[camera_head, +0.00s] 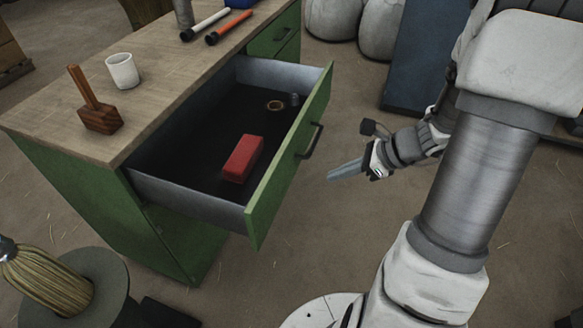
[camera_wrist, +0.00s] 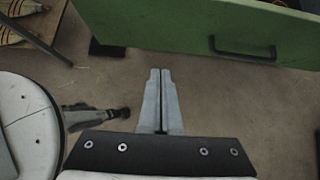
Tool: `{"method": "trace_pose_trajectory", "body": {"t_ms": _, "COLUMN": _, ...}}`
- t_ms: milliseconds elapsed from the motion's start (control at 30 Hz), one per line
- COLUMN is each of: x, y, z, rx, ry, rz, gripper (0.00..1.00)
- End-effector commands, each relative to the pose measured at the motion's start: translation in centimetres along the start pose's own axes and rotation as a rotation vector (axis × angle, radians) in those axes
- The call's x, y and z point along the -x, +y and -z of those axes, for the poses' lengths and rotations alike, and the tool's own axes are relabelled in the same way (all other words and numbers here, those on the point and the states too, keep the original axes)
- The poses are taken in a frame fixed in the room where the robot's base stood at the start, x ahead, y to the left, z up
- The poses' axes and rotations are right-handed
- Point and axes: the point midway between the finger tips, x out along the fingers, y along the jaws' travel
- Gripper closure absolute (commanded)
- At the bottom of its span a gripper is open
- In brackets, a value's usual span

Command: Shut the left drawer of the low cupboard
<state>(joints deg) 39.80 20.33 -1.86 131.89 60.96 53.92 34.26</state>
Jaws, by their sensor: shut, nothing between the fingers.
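The left drawer (camera_head: 291,165) of the low green cupboard (camera_head: 81,190) is pulled far out. It has a green front with a dark handle (camera_head: 310,141). Inside lie a red block (camera_head: 242,158), a brass-coloured ring (camera_head: 275,106) and a small grey piece (camera_head: 295,99). My gripper (camera_head: 331,175) is shut and empty, out in front of the drawer front and apart from it, its fingers pointing towards it. In the wrist view the shut fingers (camera_wrist: 160,73) point towards the green drawer front (camera_wrist: 190,25) and its handle (camera_wrist: 242,52).
A second drawer (camera_head: 272,39) at the back right looks shut. Bare floor lies before the drawer.

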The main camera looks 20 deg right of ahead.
Motion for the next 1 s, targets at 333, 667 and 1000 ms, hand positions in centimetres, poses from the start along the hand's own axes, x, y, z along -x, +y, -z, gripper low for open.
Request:
{"method": "trace_pose_trajectory", "body": {"t_ms": 333, "x": -4.4, "y": -0.1, "z": 0.5, "rx": -0.019, "ry": -0.009, "rz": 0.001, "gripper": 1.0}}
{"method": "trace_pose_trajectory", "body": {"t_ms": 667, "x": -10.9, "y": -0.1, "z": -0.2, "rx": -0.013, "ry": -0.008, "rz": 0.002, "gripper": 1.0}}
{"method": "trace_pose_trajectory", "body": {"t_ms": 1000, "x": -12.8, "y": -0.2, "z": -2.6, "rx": -0.016, "ry": -0.006, "rz": 0.005, "gripper": 1.0}}
